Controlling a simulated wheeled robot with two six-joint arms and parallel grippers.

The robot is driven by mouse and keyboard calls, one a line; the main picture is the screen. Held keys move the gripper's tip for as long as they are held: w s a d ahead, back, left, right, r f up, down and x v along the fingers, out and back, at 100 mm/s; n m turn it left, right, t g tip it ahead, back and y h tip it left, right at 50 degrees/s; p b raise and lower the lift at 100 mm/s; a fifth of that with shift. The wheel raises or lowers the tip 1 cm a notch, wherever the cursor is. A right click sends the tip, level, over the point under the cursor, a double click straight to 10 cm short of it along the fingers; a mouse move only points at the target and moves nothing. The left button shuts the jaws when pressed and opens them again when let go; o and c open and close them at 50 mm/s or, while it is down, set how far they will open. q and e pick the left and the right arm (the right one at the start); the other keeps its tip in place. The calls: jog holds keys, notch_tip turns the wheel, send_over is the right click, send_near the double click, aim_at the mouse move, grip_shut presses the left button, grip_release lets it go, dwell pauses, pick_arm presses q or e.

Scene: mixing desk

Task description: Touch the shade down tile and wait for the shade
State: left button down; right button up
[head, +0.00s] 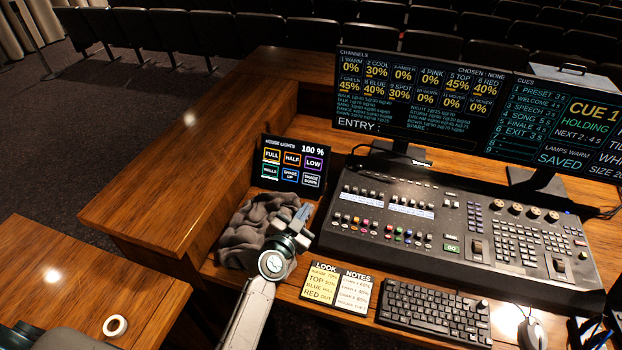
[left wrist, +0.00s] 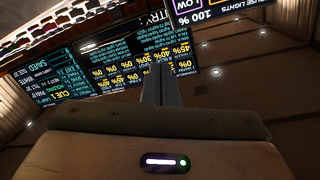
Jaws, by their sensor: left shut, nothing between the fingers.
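The house lights panel (head: 292,163) stands upright at the back of the desk's left bay and reads 100 %. Its lower row holds the wall, shade up and shade down tiles. The shade down tile (head: 311,180) is at the lower right and looks dark with a light outline. My left gripper (head: 302,212) is shut and empty, just below and in front of that tile, apart from it as far as I can tell. In the left wrist view the shut fingers (left wrist: 160,84) point up the picture, and part of the panel (left wrist: 196,8) shows upside down at the top.
A crumpled grey cloth (head: 245,235) lies under and left of my left gripper. The lighting console (head: 440,225) is close on the right, with two monitors behind it. Note cards (head: 338,288) and a keyboard (head: 435,312) lie in front. A white ring (head: 115,326) lies on the left table.

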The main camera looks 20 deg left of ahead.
pick_arm(q)
jog(key=w+a+n+g+y, duration=0.1)
jog(key=w+y, duration=0.2)
jog(key=w+a+n+g+y, duration=0.1)
jog(key=w+a+n+y, duration=0.1)
jog(key=w+y, duration=0.2)
jog(key=w+a+n+g+y, duration=0.1)
jog(key=w+a+n+y, duration=0.1)
jog(key=w+y, duration=0.1)
jog(key=shift+w+r+y+p, duration=0.15)
jog(key=shift+r+y+p, duration=0.2)
jog(key=shift+y, duration=0.35)
jog(key=f+g, duration=0.1)
jog(key=g, duration=0.1)
jog(key=d+f+g, duration=0.1)
jog(key=f+g, duration=0.1)
jog(key=shift+w+d+f+g+y, duration=0.1)
jog(key=shift+w+d+g+y, duration=0.1)
jog(key=shift+g+y, duration=0.2)
jog(key=shift+s+d+f+g, duration=0.2)
jog(key=shift+d+f+g, duration=0.1)
jog(key=shift+g, duration=0.3)
jog(key=shift+a, duration=0.1)
pick_arm(e)
jog(key=shift+s+d+r, duration=0.1)
jog(key=shift+r, duration=0.55)
